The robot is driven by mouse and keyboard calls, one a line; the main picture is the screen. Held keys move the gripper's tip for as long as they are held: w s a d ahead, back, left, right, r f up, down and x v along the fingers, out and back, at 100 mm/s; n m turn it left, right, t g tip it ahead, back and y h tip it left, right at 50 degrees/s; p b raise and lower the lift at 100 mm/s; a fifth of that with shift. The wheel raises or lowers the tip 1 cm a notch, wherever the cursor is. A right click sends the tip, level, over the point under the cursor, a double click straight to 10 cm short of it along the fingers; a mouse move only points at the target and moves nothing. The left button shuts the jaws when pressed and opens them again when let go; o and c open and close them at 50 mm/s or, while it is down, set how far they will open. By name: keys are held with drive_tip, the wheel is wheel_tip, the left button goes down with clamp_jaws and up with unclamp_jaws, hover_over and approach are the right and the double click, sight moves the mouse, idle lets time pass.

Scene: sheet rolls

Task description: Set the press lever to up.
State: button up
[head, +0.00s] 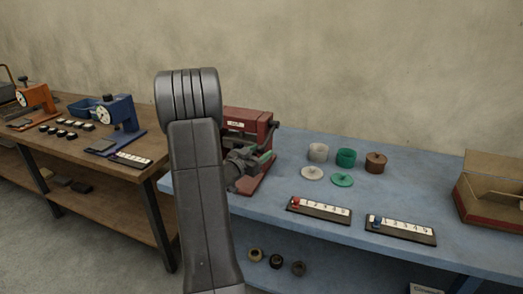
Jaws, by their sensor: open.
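A dark red press (251,122) with a small white label stands at the left end of the blue table. My grey arm crosses in front of it and hides its left part. My gripper (250,164) is small in the head view, close in front of the press, with its jaws open.
On the blue table (300,236) are several round pots and lids, two numbered strips with a red (295,202) and a blue knob (377,222), and an open box (485,203). A brown bench (60,130) at left holds blue and orange dial machines.

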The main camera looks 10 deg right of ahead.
drive_tip(key=shift+w+d, duration=0.45)
drive_tip(key=shift+d, duration=0.05)
